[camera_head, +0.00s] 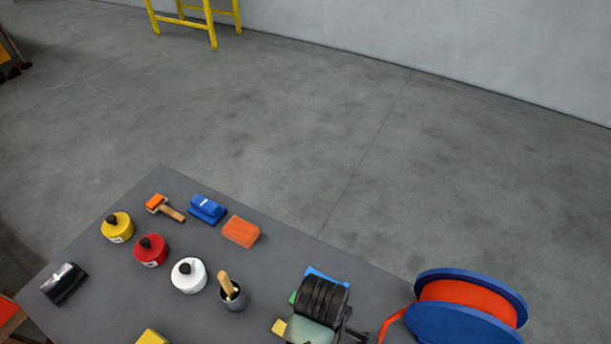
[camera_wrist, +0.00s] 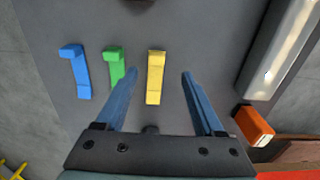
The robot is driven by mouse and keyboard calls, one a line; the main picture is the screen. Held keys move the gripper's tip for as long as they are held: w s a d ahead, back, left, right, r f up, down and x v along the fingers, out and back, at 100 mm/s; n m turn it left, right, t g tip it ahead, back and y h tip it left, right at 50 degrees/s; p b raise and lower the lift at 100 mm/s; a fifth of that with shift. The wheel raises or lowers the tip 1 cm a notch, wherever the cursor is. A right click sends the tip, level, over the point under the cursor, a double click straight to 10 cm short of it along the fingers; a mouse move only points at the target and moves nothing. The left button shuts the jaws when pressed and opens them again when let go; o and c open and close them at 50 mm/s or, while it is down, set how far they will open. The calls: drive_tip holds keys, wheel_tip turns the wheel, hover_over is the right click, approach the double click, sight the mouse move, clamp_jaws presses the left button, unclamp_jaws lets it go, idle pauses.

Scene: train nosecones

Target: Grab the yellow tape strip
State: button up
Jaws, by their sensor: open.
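The yellow tape strip (camera_wrist: 155,80) lies on the grey table in the wrist view, with a small raised block at its far end. My gripper (camera_wrist: 158,80) is open, with one blue finger on each side of the yellow strip in the picture. Nothing is held. How high the fingers are above the table is hard to tell. In the head view my gripper (camera_head: 318,300) is seen from behind over the table, and a small yellow piece (camera_head: 279,327) shows beside it, probably the strip's end.
A green strip (camera_wrist: 115,66) and a blue strip (camera_wrist: 77,72) lie left of the yellow one. An orange-red spool (camera_head: 465,305) with blue flanges stands at the table's right. Paint pots, including a red one (camera_head: 151,251), and a brush cup (camera_head: 232,295) stand to the left.

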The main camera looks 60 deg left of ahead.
drive_tip(key=shift+w+a+f+p, duration=0.1)
drive_tip(key=shift+f+p, duration=0.1)
drive_tip(key=shift+f, duration=0.9)
drive_tip(key=shift+w+d+f+p, duration=0.1)
drive_tip(key=shift+f+p, duration=0.1)
drive_tip(key=shift+f, duration=0.9)
drive_tip(key=shift+w+a+f+p, duration=0.1)
drive_tip(key=shift+f+p, duration=0.1)
drive_tip(key=shift+f, duration=0.9)
clamp_jaws()
